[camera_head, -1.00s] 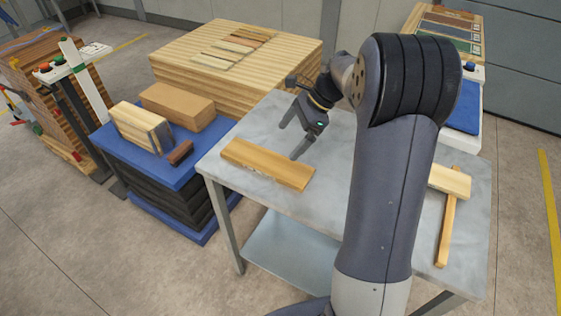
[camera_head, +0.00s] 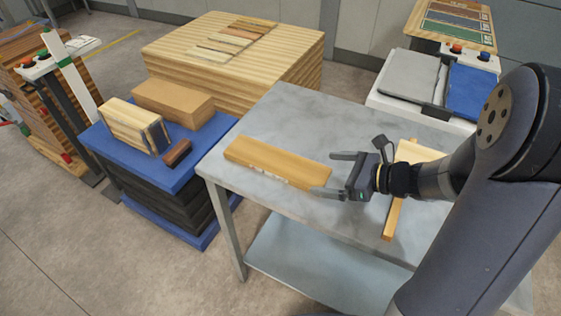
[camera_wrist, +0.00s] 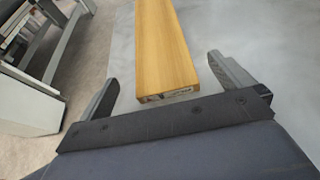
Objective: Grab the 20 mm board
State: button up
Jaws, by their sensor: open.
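A flat wooden board (camera_head: 276,160) lies on the grey metal table (camera_head: 325,120), along its left front edge. In the wrist view the board (camera_wrist: 163,45) runs away from me, and its near end face carries a small label too blurred to read. My gripper (camera_head: 328,174) is open and empty at the right end of the board. In the wrist view my gripper's fingers (camera_wrist: 168,88) stand apart, one on each side of the board's near end, apart from it. Whether the board is 20 mm thick cannot be read.
Another wooden piece (camera_head: 410,152) and a narrow stick (camera_head: 394,218) lie on the table behind my gripper. A blue-topped stand (camera_head: 120,165) with blocks is at left. A pallet-like wooden stack (camera_head: 290,62) stands behind. A roller machine (camera_head: 420,100) is at back right.

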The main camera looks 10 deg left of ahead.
aim_at(302, 170)
jog(key=shift+x, duration=3.7)
jog(key=shift+c, duration=0.4)
jog(key=c, duration=1.2)
jog(key=shift+o, duration=0.2)
jog(key=shift+p, duration=0.3)
